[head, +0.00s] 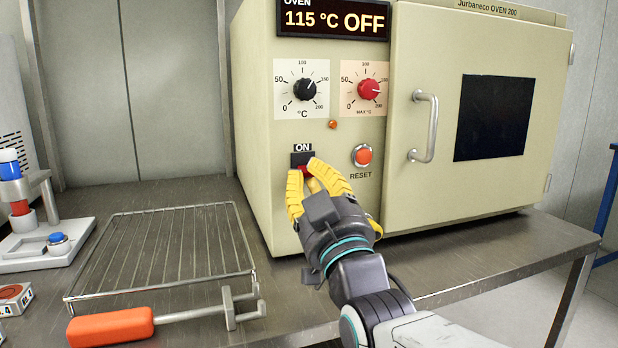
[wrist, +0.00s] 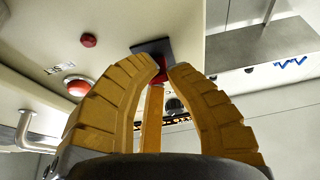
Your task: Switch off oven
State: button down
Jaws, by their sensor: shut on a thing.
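The cream oven (head: 258,130) stands on the metal bench. Its display (head: 333,20) reads "115 °C OFF". The oven switch (head: 301,158) has a black plate under an "ON" label and a red part low on it. My gripper (head: 311,168) has yellow fingers shut on the red switch part, at the oven's front panel. In the wrist view the fingertips of my gripper (wrist: 165,72) close around the red switch part (wrist: 157,74), with the dark plate (wrist: 152,47) behind. The fingers hide much of the red part.
A red RESET button (head: 363,156) is right of the switch. Black (head: 305,89) and red (head: 369,90) dials sit above. The oven door is closed, with a protruding handle (head: 426,127). A wire rack (head: 165,250) and an orange-handled tool (head: 110,326) lie left on the bench.

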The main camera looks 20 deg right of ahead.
jog(key=shift+w+d+f, duration=0.1)
jog(key=shift+f, duration=0.1)
jog(key=shift+w+f+t, duration=0.1)
jog(key=shift+f+t, duration=0.05)
jog(key=shift+t, duration=0.25)
jog(key=shift+f+t, duration=0.15)
jog(key=shift+t, duration=0.65)
jog(key=c, duration=1.6)
grip_release()
jog(key=shift+w+d+f, duration=0.1)
jog(key=shift+d, duration=0.1)
jog(key=o, duration=0.5)
jog(key=shift+a, duration=0.1)
jog(key=shift+a+r, duration=0.1)
jog(key=shift+r, duration=0.2)
